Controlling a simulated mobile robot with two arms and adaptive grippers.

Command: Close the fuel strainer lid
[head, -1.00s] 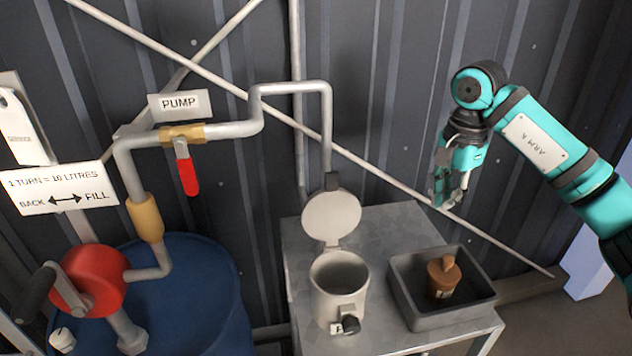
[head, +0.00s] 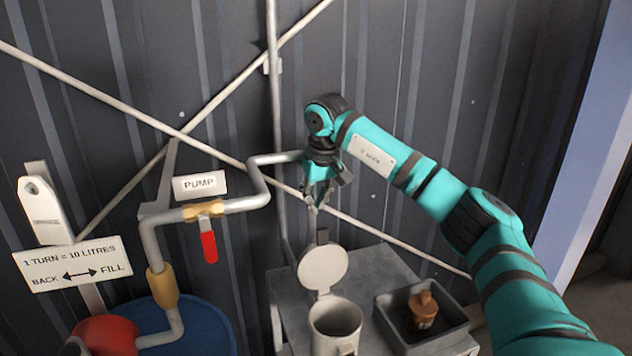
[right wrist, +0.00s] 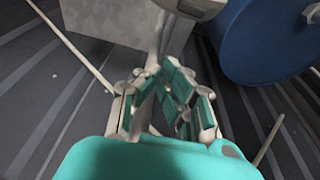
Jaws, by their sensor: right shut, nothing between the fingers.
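The fuel strainer is a pale grey cup (head: 336,326) on the metal table. Its round lid (head: 322,267) stands open, upright on the hinge at the cup's back edge. My right gripper (head: 316,203) hangs fingers down above and behind the lid, apart from it. It is shut and empty. In the right wrist view the fingers (right wrist: 168,105) show close together, and a pale rounded edge (right wrist: 192,8), probably the lid, is at the top. My left gripper is not in view.
A grey tray (head: 389,329) with a brown piece (head: 423,308) sits right of the strainer on the metal table (head: 372,262). Pump pipe (head: 262,185) with a red-handled valve (head: 208,246) runs at left, above a blue drum (head: 205,325). A corrugated wall stands close behind.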

